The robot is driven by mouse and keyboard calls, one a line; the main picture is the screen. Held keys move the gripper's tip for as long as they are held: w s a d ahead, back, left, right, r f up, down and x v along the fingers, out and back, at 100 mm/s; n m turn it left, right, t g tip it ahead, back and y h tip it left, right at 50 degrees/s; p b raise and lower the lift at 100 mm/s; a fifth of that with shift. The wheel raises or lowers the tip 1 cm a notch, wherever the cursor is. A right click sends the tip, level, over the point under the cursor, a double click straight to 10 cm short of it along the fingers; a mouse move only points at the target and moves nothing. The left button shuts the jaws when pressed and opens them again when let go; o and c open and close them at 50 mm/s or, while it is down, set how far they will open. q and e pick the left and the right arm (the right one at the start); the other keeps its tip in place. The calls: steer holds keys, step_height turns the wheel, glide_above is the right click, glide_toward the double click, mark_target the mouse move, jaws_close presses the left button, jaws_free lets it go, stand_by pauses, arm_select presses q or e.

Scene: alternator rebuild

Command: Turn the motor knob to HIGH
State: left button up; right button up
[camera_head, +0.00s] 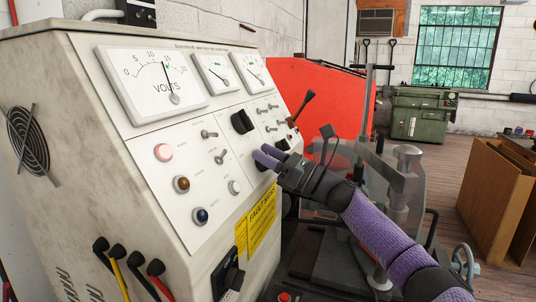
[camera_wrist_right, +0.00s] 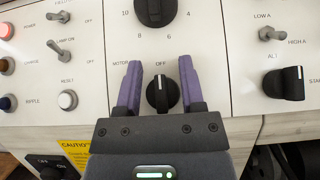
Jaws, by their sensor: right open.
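The motor knob (camera_wrist_right: 162,97) is a black rotary knob on the white panel, under the word OFF and beside the label MOTOR. Its white pointer line points up at OFF. My right gripper (camera_wrist_right: 160,68) has its two purple fingers on either side of the knob, with a visible gap on each side. It is open and holds nothing. In the head view the right gripper (camera_head: 262,158) reaches the panel from the right, and its fingers mostly cover the motor knob. I cannot see a HIGH mark. My left gripper is not in view.
A larger black knob (camera_wrist_right: 155,10) sits just above, and an ALT knob (camera_wrist_right: 284,83) is to the right. Toggle switches (camera_wrist_right: 272,34) and a reset button (camera_wrist_right: 68,100) flank the area. A yellow caution label (camera_head: 262,217) is below.

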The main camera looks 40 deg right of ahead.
steer(key=shift+c, duration=0.3)
steer(key=c, duration=0.5)
jaws_close()
steer(key=shift+f, duration=0.1)
